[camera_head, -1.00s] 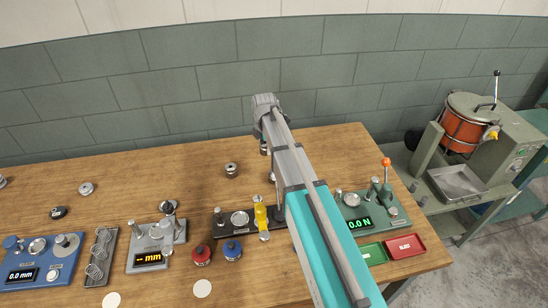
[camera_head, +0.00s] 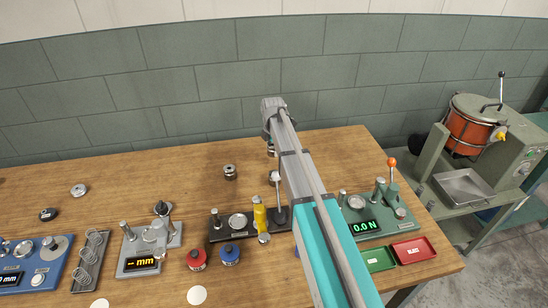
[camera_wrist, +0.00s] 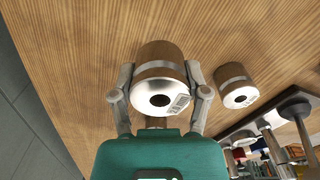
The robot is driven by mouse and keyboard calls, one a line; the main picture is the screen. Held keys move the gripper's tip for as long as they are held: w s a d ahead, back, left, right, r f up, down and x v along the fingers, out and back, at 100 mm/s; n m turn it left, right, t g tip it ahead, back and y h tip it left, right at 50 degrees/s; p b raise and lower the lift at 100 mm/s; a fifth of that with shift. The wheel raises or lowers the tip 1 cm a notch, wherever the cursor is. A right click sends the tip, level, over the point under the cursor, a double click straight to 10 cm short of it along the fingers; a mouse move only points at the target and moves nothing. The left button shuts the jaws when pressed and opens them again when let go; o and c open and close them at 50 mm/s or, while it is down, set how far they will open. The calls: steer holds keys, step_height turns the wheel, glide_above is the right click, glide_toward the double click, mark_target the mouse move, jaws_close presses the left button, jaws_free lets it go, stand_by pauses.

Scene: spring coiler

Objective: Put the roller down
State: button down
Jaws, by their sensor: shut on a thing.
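My gripper (camera_wrist: 160,100) is shut on a roller (camera_wrist: 158,75), a metallic cylinder with a brown-toned, wood-reflecting side, a pale band and a bright end with a central hole and a small label. One finger lies on each side of it. The wrist view does not make clear whether it touches the wooden table (camera_wrist: 85,50). A second, similar roller (camera_wrist: 236,85) stands close to its right, apart from it. In the head view my gripper (camera_head: 271,150) is at the back of the table, mostly hidden by my arm; a roller (camera_head: 230,172) stands to its left.
The black coiler base (camera_head: 215,233) with a yellow part (camera_head: 260,215) and an upright lever (camera_head: 277,177) is in front of the gripper. A force gauge (camera_head: 365,226), a green tray (camera_head: 378,258) and a red tray (camera_head: 414,250) are at right. The table's back left is mostly clear.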

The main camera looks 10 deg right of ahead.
mark_target(274, 161)
steer(key=shift+w+d+f+b, duration=0.25)
steer(key=shift+w+f+b, duration=0.1)
steer(key=shift+f+b, duration=1.65)
steer(key=shift+f, duration=0.1)
steer(key=shift+c, duration=0.4)
jaws_free()
steer(key=shift+r, duration=0.2)
step_height(274, 161, up, 12)
steer(key=p, duration=1.2)
